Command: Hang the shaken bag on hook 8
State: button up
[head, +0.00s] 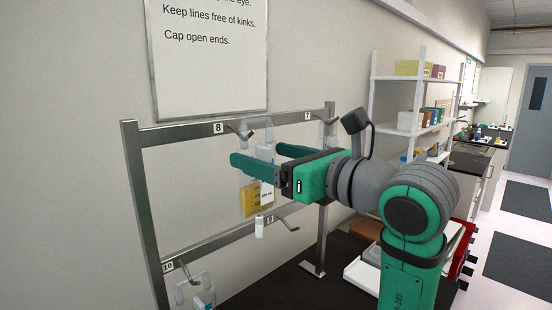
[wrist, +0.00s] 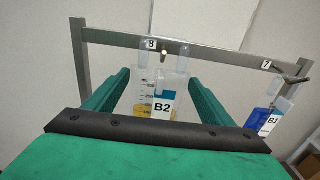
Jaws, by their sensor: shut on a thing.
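The bag labelled B2 (wrist: 163,104) is clear with yellow liquid low in it; it hangs upright between the fingers of my gripper (wrist: 148,85). In the head view the bag (head: 250,202) shows below my shut gripper (head: 257,156). Hook 8 (head: 243,133) is on the top bar of the metal rack. In the wrist view the bag's pale hanger loop rises in front of the bar, and the tip of hook 8 (wrist: 163,54) shows between its two sides. I cannot tell whether the loop is over the hook or touches it.
Bag B1 (wrist: 262,121) with blue liquid is at hook 7 (wrist: 290,77), right of B2. Hook 9 (head: 288,224) on the lower bar looks empty. Another bag (head: 203,298) is at hook 10. A white shelf unit (head: 410,130) stands further right.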

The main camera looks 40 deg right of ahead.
jog(key=shift+w+a+f, duration=0.1)
jog(key=shift+w+f, duration=0.05)
jog(key=shift+w, duration=0.95)
jog(key=shift+w+a+f, duration=0.1)
jog(key=shift+w+f, duration=0.85)
jog(key=shift+f, duration=0.1)
jog(key=shift+f, duration=0.3)
jog(key=o, duration=1.6)
jog(key=shift+o, duration=0.2)
jog(key=s, duration=0.7)
jog(key=shift+d, duration=0.45)
